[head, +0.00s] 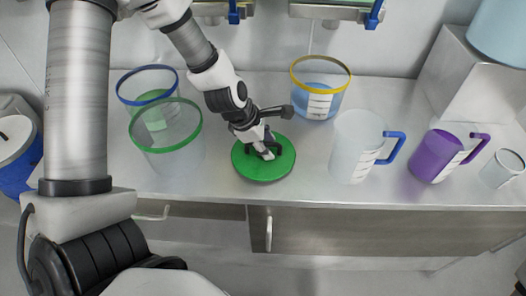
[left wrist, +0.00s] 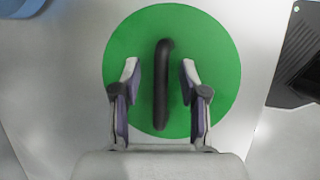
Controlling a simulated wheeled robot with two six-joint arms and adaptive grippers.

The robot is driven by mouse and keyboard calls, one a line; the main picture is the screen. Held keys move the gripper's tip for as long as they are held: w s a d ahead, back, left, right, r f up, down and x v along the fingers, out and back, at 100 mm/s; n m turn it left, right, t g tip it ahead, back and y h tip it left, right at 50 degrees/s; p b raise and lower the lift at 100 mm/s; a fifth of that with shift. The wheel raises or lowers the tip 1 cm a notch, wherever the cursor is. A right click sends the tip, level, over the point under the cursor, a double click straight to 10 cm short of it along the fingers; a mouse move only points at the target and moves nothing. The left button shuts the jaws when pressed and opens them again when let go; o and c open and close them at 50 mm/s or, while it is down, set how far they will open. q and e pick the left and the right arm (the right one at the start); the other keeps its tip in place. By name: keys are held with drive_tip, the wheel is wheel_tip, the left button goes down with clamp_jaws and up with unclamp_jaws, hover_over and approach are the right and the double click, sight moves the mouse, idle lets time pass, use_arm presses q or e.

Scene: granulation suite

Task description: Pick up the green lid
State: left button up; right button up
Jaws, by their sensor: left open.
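The green lid (head: 252,171) lies flat on the steel counter, a round disc with a black bar handle. In the left wrist view the lid (left wrist: 215,55) fills the middle, and its handle (left wrist: 161,85) runs up and down the picture. My left gripper (head: 264,152) is over the lid. It is open, with one finger on each side of the handle and a gap on both sides, as the left wrist view shows (left wrist: 160,80). In the head view the gripper hides part of the lid and handle. My right gripper is not in view.
A green-rimmed clear container (head: 168,152) stands close left of the lid, with a blue-rimmed one (head: 130,91) behind it. A yellow-rimmed container (head: 320,103) is behind right. A clear jug (head: 353,147), a purple jug (head: 432,156) and a small beaker (head: 501,170) stand to the right.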

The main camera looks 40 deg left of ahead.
use_arm(q)
drive_tip(key=shift+d+r, duration=0.1)
drive_tip(key=shift+r, duration=0.05)
clamp_jaws()
